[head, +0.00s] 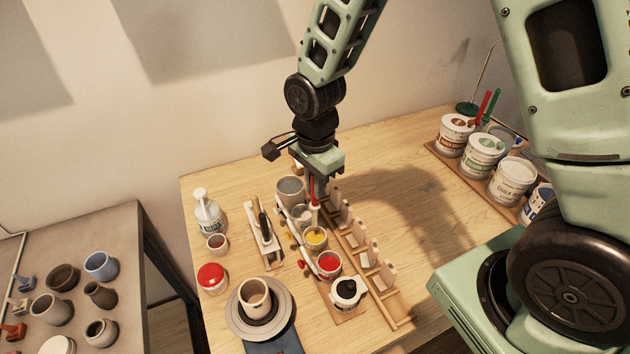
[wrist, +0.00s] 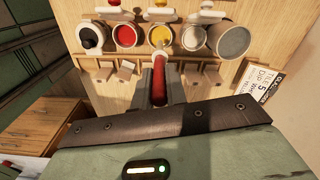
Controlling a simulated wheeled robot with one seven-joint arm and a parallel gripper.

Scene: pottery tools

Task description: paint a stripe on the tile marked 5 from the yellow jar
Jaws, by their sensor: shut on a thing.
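My gripper (head: 318,185) is shut on a red-handled brush (head: 313,190) above the row of jars. The yellow jar (head: 316,239) is an open pot of yellow paint in the middle of the row. It also shows in the wrist view (wrist: 161,37), just beyond the brush. A card (wrist: 262,86) at the right of the wrist view reads "TILE 5" and "Dip"; its lower words are unclear. I cannot make out a tile marked 5.
Red (head: 329,262) and black (head: 346,289) jars stand nearer than the yellow one; white (head: 302,214) and grey (head: 290,187) jars stand farther. A wooden rack with upright pegs (head: 366,258) runs along their right. A banding wheel (head: 240,318) holds a cup. Bare wood lies right of the rack.

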